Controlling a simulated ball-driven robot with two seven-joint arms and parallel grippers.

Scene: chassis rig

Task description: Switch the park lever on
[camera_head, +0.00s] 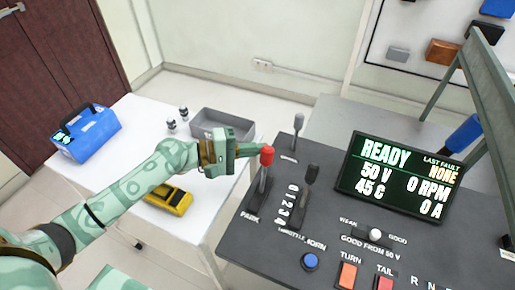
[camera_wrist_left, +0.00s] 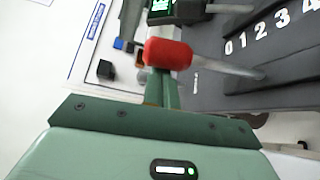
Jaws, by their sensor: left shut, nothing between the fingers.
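The park lever has a red knob (camera_head: 267,156) on a dark shaft. It rises from the left edge of the dark grey control panel (camera_head: 265,245), above the printed word PARK. My left gripper (camera_head: 256,149) reaches in from the left, shut, with its fingertips right at the knob. In the left wrist view the red knob (camera_wrist_left: 168,53) lies just beyond the green fingers (camera_wrist_left: 162,88) and partly hides their tips. I cannot tell whether they touch. Nothing shows between the fingers. My right gripper is out of view.
A throttle lever (camera_head: 311,174) and a third lever (camera_head: 298,122) stand close right of the park lever. The display (camera_head: 402,177) reads READY.

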